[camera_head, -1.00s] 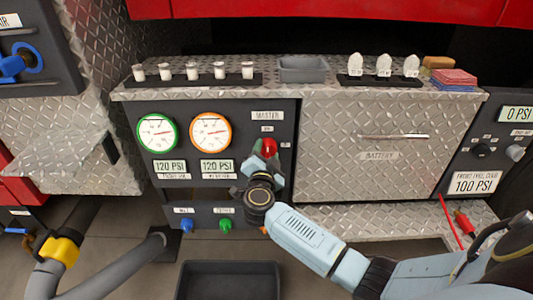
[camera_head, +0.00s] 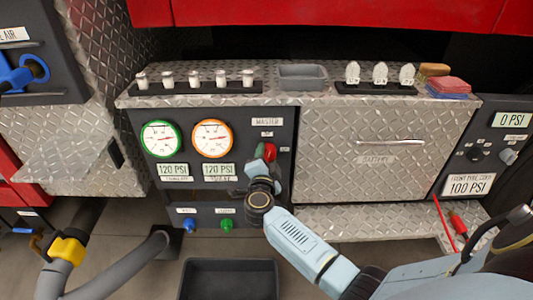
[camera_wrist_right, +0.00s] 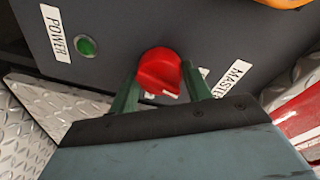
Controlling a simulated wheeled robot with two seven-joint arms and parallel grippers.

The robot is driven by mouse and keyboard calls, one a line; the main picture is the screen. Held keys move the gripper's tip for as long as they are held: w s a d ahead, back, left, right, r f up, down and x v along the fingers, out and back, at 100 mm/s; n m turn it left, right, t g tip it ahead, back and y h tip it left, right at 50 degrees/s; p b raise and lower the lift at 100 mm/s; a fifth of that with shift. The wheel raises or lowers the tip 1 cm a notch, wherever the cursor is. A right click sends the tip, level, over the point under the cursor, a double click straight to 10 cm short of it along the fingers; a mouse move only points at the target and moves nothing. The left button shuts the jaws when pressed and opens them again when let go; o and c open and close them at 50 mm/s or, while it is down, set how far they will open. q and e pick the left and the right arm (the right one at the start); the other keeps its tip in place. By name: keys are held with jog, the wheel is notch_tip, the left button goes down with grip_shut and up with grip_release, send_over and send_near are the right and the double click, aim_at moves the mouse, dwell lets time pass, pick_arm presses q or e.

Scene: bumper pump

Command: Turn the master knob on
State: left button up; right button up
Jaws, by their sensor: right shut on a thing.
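The red master knob (camera_head: 270,151) is on the dark gauge panel (camera_head: 150,192), below the MASTER label (camera_head: 267,121). In the right wrist view the red knob (camera_wrist_right: 159,72) sits between the two green fingers of my right gripper (camera_wrist_right: 160,88). The fingers are shut on the knob's sides. In the head view my right gripper (camera_head: 262,165) reaches up to the knob from below and covers part of it. A green POWER light (camera_wrist_right: 86,46) shows beside the knob in the wrist view. My left gripper is not in view.
Two round gauges (camera_head: 161,139) and 120 PSI displays are left of the knob. A grey tray (camera_head: 302,77) and a row of white-topped levers (camera_head: 193,80) are on the ledge above. A dark bin (camera_head: 229,264) stands below. The BATTERY door (camera_head: 370,178) is to the right.

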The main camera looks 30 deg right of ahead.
jog(key=m+p, duration=0.2)
jog(key=m, duration=0.2)
jog(key=shift+s+a, duration=0.1)
jog(key=m+p, duration=0.1)
jog(key=m, duration=0.1)
jog(key=shift+m+y, duration=0.3)
jog(key=m, duration=0.3)
jog(key=shift+y, duration=0.3)
jog(key=m, duration=0.3)
jog(key=shift+m+y, duration=0.4)
jog(key=shift+m, duration=0.2)
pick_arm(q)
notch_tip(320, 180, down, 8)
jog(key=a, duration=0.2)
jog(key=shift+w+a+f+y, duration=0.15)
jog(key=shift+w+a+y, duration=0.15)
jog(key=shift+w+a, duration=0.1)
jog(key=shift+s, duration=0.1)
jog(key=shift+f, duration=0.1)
pick_arm(e)
jog(key=o, duration=1)
jog(key=shift+d+r, duration=0.1)
jog(key=shift+d, duration=0.1)
jog(key=shift+c, duration=0.2)
